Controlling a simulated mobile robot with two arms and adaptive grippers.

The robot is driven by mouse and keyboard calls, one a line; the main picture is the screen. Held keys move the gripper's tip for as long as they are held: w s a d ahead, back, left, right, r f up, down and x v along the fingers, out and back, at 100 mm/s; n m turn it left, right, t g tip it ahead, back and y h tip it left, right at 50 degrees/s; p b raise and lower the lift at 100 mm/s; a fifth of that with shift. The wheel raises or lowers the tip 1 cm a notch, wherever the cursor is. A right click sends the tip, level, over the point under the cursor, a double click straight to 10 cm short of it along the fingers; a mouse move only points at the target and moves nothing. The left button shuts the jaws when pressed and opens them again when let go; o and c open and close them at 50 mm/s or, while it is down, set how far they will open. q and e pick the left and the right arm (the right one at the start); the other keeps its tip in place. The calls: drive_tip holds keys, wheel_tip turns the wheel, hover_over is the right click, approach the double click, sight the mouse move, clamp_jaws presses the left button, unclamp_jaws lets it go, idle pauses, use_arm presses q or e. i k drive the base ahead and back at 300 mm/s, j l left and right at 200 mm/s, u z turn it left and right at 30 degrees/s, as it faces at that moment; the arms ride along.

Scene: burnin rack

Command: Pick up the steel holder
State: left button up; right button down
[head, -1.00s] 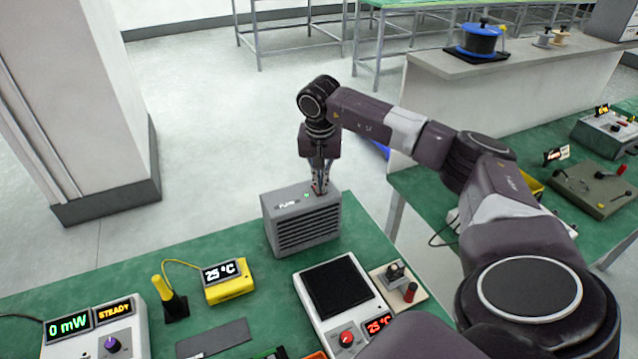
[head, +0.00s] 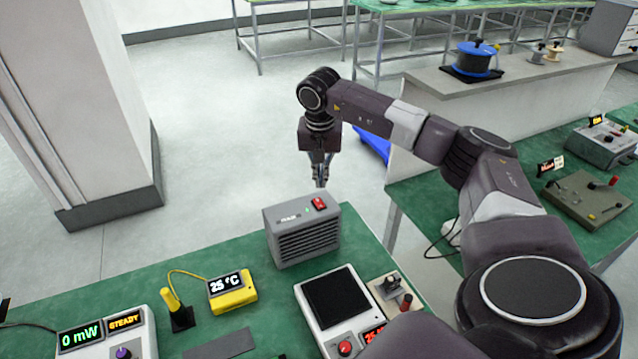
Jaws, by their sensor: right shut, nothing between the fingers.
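No object in view is clearly the steel holder. A small grey metal fixture (head: 391,283) stands on a beige board (head: 376,289) at the right front of the near bench, but I cannot tell whether it is the holder. My right gripper (head: 320,184) is shut and empty. It points down just behind the top of a grey vented box (head: 303,241) and appears clear of it. The box has a red switch (head: 319,204) on its top. My left gripper is not in view.
A white column (head: 85,90) stands at left. Open floor lies behind the bench.

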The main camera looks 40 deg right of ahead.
sight(397, 291)
drive_tip(key=k, duration=2)
